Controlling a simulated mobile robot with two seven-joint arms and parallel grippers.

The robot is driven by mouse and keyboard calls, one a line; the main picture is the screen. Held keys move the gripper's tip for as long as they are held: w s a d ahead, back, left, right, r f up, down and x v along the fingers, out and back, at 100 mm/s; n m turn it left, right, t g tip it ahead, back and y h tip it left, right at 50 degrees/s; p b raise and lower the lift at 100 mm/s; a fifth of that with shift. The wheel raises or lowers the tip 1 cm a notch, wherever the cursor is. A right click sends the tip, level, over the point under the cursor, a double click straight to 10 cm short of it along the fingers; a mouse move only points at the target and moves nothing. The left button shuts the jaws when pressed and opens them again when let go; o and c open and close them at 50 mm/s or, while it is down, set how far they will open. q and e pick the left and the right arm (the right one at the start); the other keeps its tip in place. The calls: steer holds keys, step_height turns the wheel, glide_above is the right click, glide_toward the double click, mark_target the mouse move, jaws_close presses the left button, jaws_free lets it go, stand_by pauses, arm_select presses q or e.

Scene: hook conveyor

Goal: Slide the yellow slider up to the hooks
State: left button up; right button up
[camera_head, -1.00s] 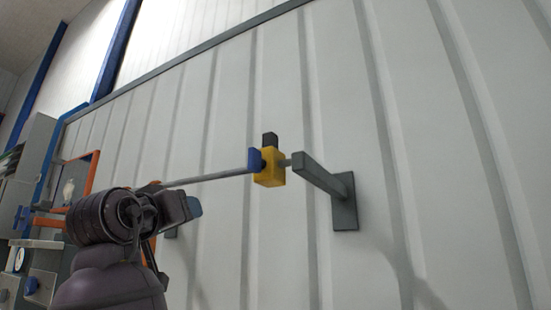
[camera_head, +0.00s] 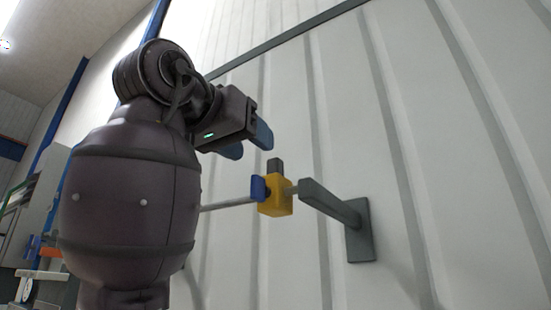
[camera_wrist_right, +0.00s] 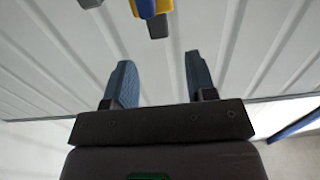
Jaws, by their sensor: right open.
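The yellow slider (camera_head: 275,203) sits on a thin grey rod (camera_head: 228,205), close to the end of the dark grey wall bracket (camera_head: 330,204). A blue piece (camera_head: 259,188) is on its left side and a dark grey block (camera_head: 275,166) stands at its top. My right gripper (camera_head: 248,143) is open and empty, above and left of the slider, apart from it in the picture. In the right wrist view the slider (camera_wrist_right: 164,6) is cut off at the top edge, beyond the open fingers (camera_wrist_right: 161,82). No hooks are clearly visible. My left gripper is out of view.
A ribbed white wall (camera_head: 450,150) fills the right side, with the bracket's plate (camera_head: 360,230) fixed to it. My right arm hides the rod's left part. Shelving and equipment (camera_head: 35,240) show at far left. The space right of the slider is clear except for the bracket.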

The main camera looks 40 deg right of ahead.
mark_target(271, 159)
steer(key=p+x, duration=0.1)
steer(key=x, duration=0.7)
jaws_close()
